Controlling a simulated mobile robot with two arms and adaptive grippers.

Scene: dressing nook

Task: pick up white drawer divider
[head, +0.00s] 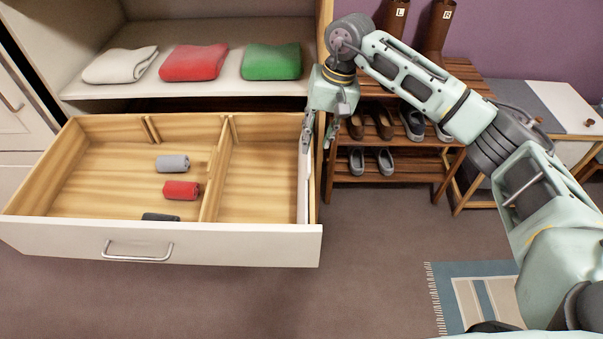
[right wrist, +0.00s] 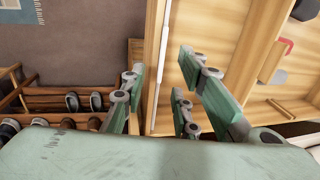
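The white drawer divider (head: 303,190) is a thin, pale strip upright along the inner right side of the open drawer. In the right wrist view it shows as a narrow white strip (right wrist: 161,62) beside the drawer's wooden side wall. My right gripper (head: 316,143) points down over the drawer's right edge near the back. In the right wrist view its fingers (right wrist: 160,78) are spread apart, one on each side of the strip and wall, with nothing visibly gripped. Whether a finger touches the divider I cannot tell. My left gripper is not in view.
The drawer (head: 200,243) holds a wooden partition (head: 214,180), a grey roll (head: 173,163), a red roll (head: 181,190) and a dark roll (head: 160,217). Folded clothes lie on the shelf (head: 190,88) above. A shoe rack (head: 400,180) stands close on the right.

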